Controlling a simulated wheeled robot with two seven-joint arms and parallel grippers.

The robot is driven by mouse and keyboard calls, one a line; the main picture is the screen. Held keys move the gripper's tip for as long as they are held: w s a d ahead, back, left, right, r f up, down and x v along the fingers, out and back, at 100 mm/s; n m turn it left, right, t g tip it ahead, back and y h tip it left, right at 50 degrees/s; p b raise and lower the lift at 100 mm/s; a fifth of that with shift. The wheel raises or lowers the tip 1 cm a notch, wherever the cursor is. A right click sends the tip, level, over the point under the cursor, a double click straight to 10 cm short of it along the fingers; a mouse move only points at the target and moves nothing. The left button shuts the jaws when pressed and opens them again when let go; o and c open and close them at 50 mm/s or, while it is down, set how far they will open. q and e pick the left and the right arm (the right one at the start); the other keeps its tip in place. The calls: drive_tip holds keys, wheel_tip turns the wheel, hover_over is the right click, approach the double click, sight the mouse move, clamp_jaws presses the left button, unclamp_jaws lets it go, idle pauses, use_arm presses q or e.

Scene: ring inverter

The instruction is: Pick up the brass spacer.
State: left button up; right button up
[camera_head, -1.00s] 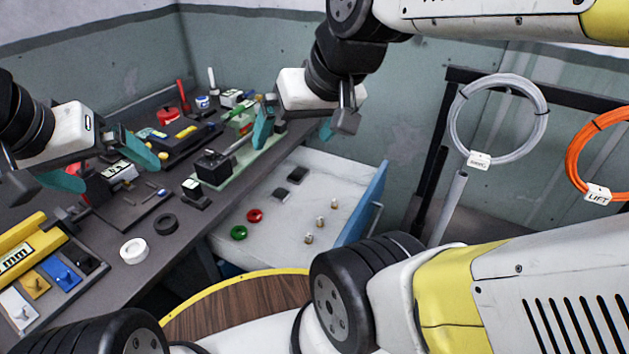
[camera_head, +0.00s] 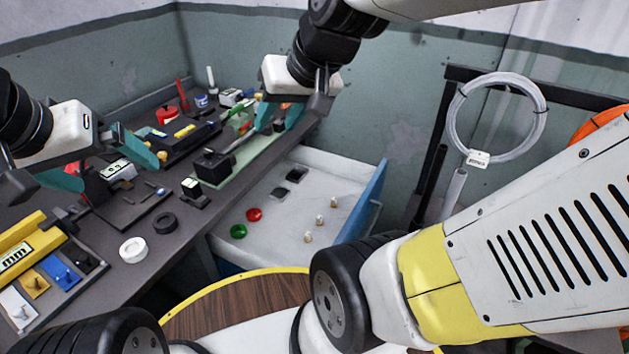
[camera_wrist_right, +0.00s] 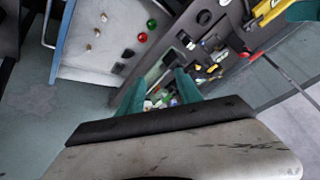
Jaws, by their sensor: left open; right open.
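Three small brass-coloured pieces stand in the open drawer (camera_head: 270,240): a near one (camera_head: 308,237), a middle one (camera_head: 320,220) and a far one (camera_head: 334,203). I cannot tell which is the brass spacer. They also show at the upper left of the right wrist view (camera_wrist_right: 97,32). My right gripper (camera_head: 279,118) is open, with teal fingers, above the back of the bench and apart from the brass pieces. Its fingers also show in the right wrist view (camera_wrist_right: 160,90). My left gripper (camera_head: 112,170) is open over the left part of the bench.
The bench (camera_head: 150,208) is crowded. A grey cable coil (camera_head: 457,125) hangs on the right.

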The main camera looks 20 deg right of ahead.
drive_tip(key=w+d+f+m, duration=0.1)
drive_tip(key=w+f, duration=0.2)
drive_tip(key=w, duration=0.4)
drive_tip(key=w+d+f+m+t, duration=0.1)
drive_tip(key=w+f+m, duration=0.15)
drive_tip(key=w, duration=0.35)
drive_tip(key=w+d+f, duration=0.2)
drive_tip(key=w+f, duration=0.1)
drive_tip(key=w, duration=0.4)
drive_tip(key=m+g+h, duration=0.5)
drive_tip(key=m+h, duration=0.1)
approach(334, 199)
drive_tip(key=f, duration=0.1)
drive_tip(key=shift+t, duration=0.3)
drive_tip(key=x, duration=0.8)
drive_tip(key=shift+d, duration=0.15)
clamp_jaws()
